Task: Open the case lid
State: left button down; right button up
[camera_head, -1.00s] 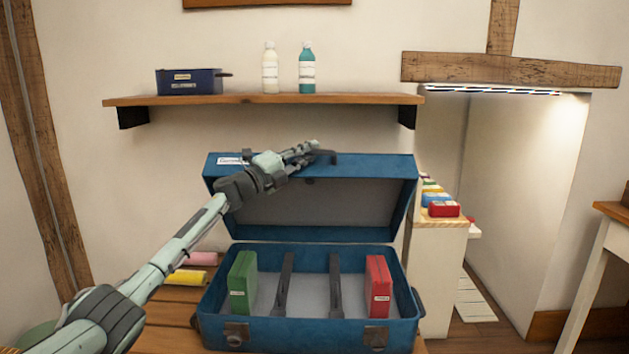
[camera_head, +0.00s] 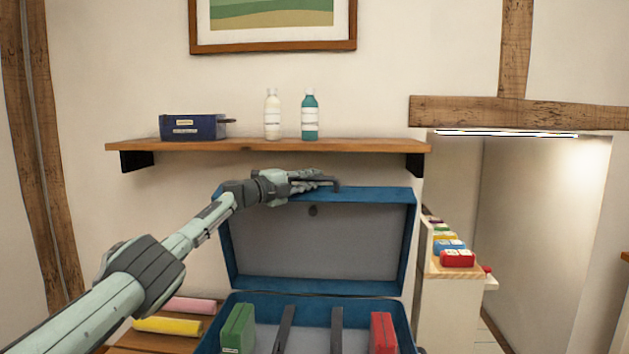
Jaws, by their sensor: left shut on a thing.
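The blue case stands on a wooden surface, with its base (camera_head: 403,325) cut off by the bottom of the head view. Its lid (camera_head: 408,245) is raised to nearly upright behind the base, grey lining facing me. My left gripper (camera_head: 325,183) is at the top edge of the lid, shut on the dark lid handle, though the fingers partly hide it. Inside the base are a green box (camera_head: 238,328) at the left, a red box (camera_head: 383,333) at the right and two dark straps between them. My right gripper is not in view.
A wall shelf (camera_head: 270,145) close above the lid holds a dark blue box (camera_head: 192,127), a white bottle (camera_head: 272,115) and a teal bottle (camera_head: 310,117). Yellow (camera_head: 168,325) and pink (camera_head: 190,304) rolls lie left of the case. A cabinet with coloured boxes (camera_head: 457,258) stands right.

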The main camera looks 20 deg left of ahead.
pick_arm(q)
jog(key=shift+r, duration=0.1)
jog(key=c, duration=1.8)
grip_release()
jog(key=shift+s+a, duration=0.5)
jog(key=v, duration=1)
jog(key=shift+s, duration=0.4)
